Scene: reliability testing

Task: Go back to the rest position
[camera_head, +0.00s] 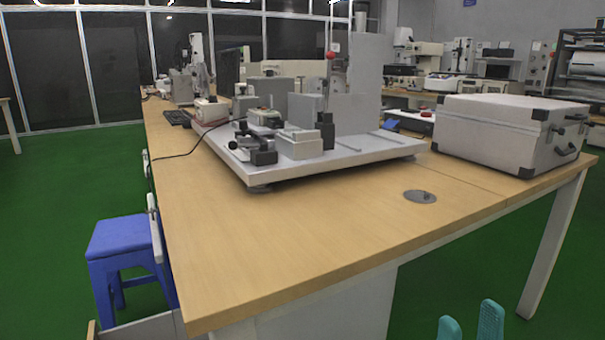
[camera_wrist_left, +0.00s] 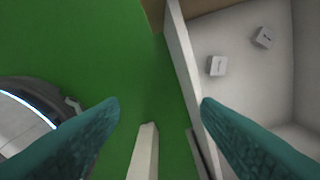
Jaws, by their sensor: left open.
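My right gripper (camera_head: 469,325) shows at the bottom right edge of the head view. Only its two teal fingertips are in frame; they stand apart with nothing between them, in front of the table (camera_head: 330,240). My left gripper (camera_wrist_left: 160,103) shows in the left wrist view with its teal fingers spread wide and nothing held. The rim of an open white drawer (camera_wrist_left: 183,60) runs between and below its fingers. Two small white boxes, one (camera_wrist_left: 217,66) nearer and one (camera_wrist_left: 264,37) farther, lie apart inside it. The left gripper is not visible in the head view.
A white platform with instruments (camera_head: 330,160) and a grey case (camera_head: 510,132) stand on the table. The front tabletop is clear. A blue stool (camera_head: 122,238) stands at the left. The drawer's edge (camera_head: 140,328) also shows at the bottom left. Green floor surrounds the table.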

